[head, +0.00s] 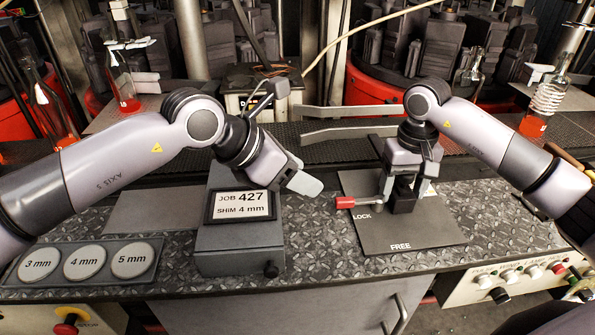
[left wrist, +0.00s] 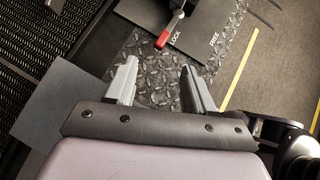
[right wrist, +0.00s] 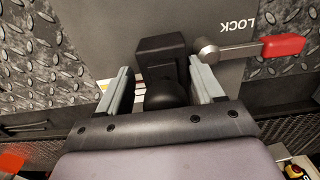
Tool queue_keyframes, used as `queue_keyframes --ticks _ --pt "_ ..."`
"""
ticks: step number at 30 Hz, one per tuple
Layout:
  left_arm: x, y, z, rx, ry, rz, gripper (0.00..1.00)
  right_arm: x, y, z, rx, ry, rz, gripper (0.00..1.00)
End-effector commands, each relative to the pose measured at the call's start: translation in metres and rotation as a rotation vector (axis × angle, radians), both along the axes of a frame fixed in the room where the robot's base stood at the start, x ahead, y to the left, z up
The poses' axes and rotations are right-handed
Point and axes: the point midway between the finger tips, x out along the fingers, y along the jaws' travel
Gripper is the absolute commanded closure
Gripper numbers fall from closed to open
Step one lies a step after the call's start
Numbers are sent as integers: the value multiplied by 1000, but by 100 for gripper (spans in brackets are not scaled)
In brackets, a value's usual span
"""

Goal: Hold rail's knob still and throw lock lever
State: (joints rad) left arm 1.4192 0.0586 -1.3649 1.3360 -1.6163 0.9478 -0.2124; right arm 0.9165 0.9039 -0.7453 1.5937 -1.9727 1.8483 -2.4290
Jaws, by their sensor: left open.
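The lock lever's red handle (head: 345,202) points left on the grey plate (head: 425,235), close to the LOCK marking; FREE is marked near the front edge. The handle also shows in the left wrist view (left wrist: 162,40), beyond my left gripper's tips. My left gripper (head: 306,182) is open and empty, left of the lever and above the bench. The rail's dark rounded knob (right wrist: 166,95) sits in front of a black block (right wrist: 160,52) in the right wrist view. My right gripper (right wrist: 160,75) has its fingers apart on either side of the knob, with small gaps visible.
A display box (head: 240,205) reading JOB 427, SHIM 4 mm stands left of the plate. A tray (head: 85,262) with 3, 4 and 5 mm discs lies front left. Flasks with red liquid stand at both sides. Patterned bench surface between box and plate is clear.

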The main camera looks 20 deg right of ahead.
Motion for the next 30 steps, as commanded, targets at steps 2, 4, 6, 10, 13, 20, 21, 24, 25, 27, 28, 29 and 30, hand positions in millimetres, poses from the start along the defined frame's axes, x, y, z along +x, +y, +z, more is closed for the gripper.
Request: queue_keyframes --ticks 2,4,6,10,13,20,21,24,25,27,28,29,30 --pt "0 0 0 0 1 -1 46 0 0 0 1 0 0 19" --pt "0 0 0 0 1 -1 46 0 1 0 3 -1 2 19" --pt "0 0 0 0 0 0 46 0 2 0 5 -1 4 19" --pt "0 0 0 0 0 0 46 0 4 0 8 -2 6 19" --pt "0 0 0 0 0 0 46 0 5 0 10 -2 8 19" --pt "0 0 -2 0 0 0 46 1 5 10 13 -6 10 19" --pt "0 0 -2 0 0 0 46 2 5 16 12 -9 9 19" --pt "0 0 -4 0 0 0 46 2 4 33 12 -11 8 19" --pt "0 0 -4 0 0 0 46 2 4 38 12 -11 7 19" --pt "0 0 -5 0 0 0 46 1 3 48 10 -10 6 19" --pt "0 0 -6 0 0 0 46 1 3 52 10 -10 6 19" --pt "0 0 -6 0 0 0 46 1 3 55 8 -8 5 19" --pt "0 0 -6 0 0 0 46 1 2 60 8 -7 4 19"
